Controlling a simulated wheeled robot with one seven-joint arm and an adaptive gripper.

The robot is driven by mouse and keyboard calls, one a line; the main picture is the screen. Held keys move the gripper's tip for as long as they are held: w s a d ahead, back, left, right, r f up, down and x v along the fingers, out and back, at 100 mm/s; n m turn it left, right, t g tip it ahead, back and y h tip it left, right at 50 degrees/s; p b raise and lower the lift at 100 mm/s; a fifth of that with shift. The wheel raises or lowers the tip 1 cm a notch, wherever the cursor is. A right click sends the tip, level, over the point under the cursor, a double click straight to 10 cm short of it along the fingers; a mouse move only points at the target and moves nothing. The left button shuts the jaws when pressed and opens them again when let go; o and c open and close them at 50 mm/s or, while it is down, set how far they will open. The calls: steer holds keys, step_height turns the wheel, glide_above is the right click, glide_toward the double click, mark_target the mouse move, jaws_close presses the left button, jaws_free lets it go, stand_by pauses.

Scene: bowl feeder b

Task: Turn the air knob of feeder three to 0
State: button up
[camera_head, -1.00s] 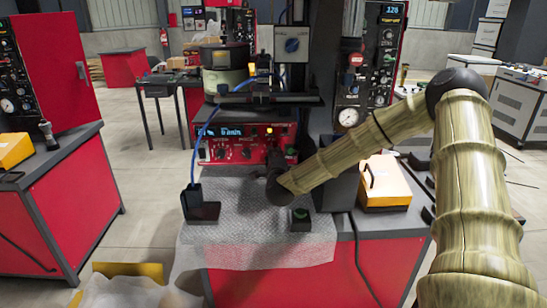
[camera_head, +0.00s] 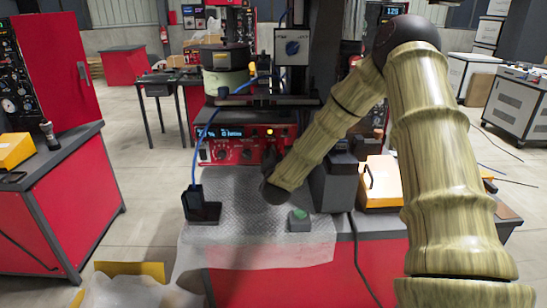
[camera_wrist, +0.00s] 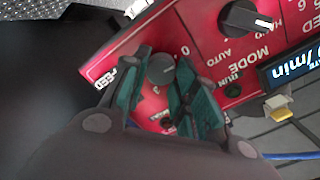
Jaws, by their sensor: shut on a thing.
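The red control panel (camera_head: 238,146) with a lit blue display (camera_head: 222,132) sits below the feeder's bowl (camera_head: 225,80). My gripper (camera_head: 270,160) is at the right part of this panel, largely hidden by my wrist. In the wrist view, the green pads of my gripper (camera_wrist: 163,68) are on either side of a round dark grey knob (camera_wrist: 161,70), shut on it. A "0" shows beside this knob; its name is hidden, so I cannot tell whether it is the air knob. The black MODE knob (camera_wrist: 243,17) is apart from my fingers.
A dark stand with a blue cable (camera_head: 200,207) and a small green-topped box (camera_head: 299,220) stand on the textured bench top (camera_head: 245,215). A yellow-orange case (camera_head: 380,185) is at the right. A small yellow-tipped lever (camera_wrist: 278,107) shows near the display.

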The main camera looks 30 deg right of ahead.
steer(key=shift+f+n, duration=0.15)
steer(key=shift+n, duration=0.45)
steer(key=shift+s+a, duration=0.1)
steer(key=o, duration=1)
steer(key=shift+o, duration=0.2)
steer(key=v, duration=1.1)
steer(key=shift+s+a, duration=0.25)
steer(key=shift+s, duration=0.1)
